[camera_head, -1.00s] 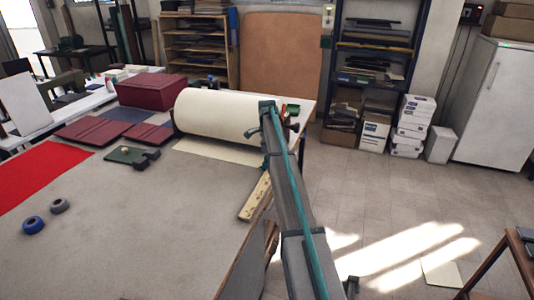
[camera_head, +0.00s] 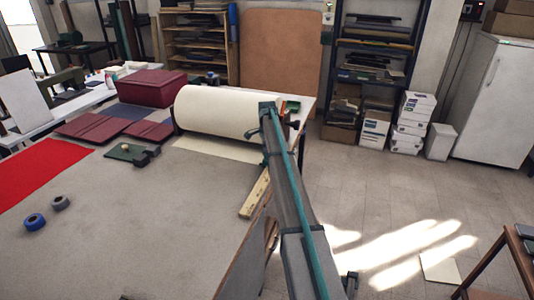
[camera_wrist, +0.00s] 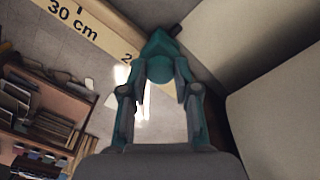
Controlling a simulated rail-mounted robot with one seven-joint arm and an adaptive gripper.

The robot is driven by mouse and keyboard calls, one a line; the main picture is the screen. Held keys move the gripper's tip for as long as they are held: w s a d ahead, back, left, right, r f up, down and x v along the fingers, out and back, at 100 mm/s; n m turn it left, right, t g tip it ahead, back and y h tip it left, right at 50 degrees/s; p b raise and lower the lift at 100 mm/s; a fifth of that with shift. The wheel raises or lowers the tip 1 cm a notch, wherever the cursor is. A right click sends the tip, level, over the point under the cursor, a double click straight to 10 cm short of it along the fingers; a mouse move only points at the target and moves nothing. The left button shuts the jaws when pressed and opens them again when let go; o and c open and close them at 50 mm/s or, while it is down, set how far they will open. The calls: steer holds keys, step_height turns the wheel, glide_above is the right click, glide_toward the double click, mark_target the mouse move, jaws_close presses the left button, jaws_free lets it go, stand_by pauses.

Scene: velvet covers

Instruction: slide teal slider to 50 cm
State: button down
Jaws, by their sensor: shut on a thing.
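The teal slider (camera_wrist: 160,58) sits on a pale wooden ruler (camera_wrist: 92,32) in the wrist view. A "30 cm" mark shows on the ruler to the left of the slider. Right beside the slider a "2" shows, and the rest of that mark is hidden. My gripper (camera_wrist: 161,76) is shut on the slider from below in the picture. In the head view a pale wooden strip with dark marks (camera_head: 254,196), seemingly the ruler, runs along the table's right edge. My arm partly covers that area, and the slider and fingertips cannot be made out there.
The worktable (camera_head: 130,220) carries a cream roll (camera_head: 215,112), maroon boxes (camera_head: 150,88), red fabric (camera_head: 38,180), a small green-based tool (camera_head: 125,152) and two tape rolls (camera_head: 35,221). The floor (camera_head: 370,195) right of the table is mostly clear.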

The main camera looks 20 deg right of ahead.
steer(key=shift+s, duration=0.1)
steer(key=s+a+b, duration=0.1)
steer(key=s+a, duration=0.9)
steer(key=s+a+b, duration=0.1)
steer(key=s+a, duration=0.9)
steer(key=s, duration=0.1)
steer(key=shift+s+a+b, duration=0.3)
steer(key=shift+a+b, duration=0.05)
steer(key=c, duration=0.9)
jaws_free()
steer(key=shift+o, duration=0.2)
step_height(320, 180, up, 12)
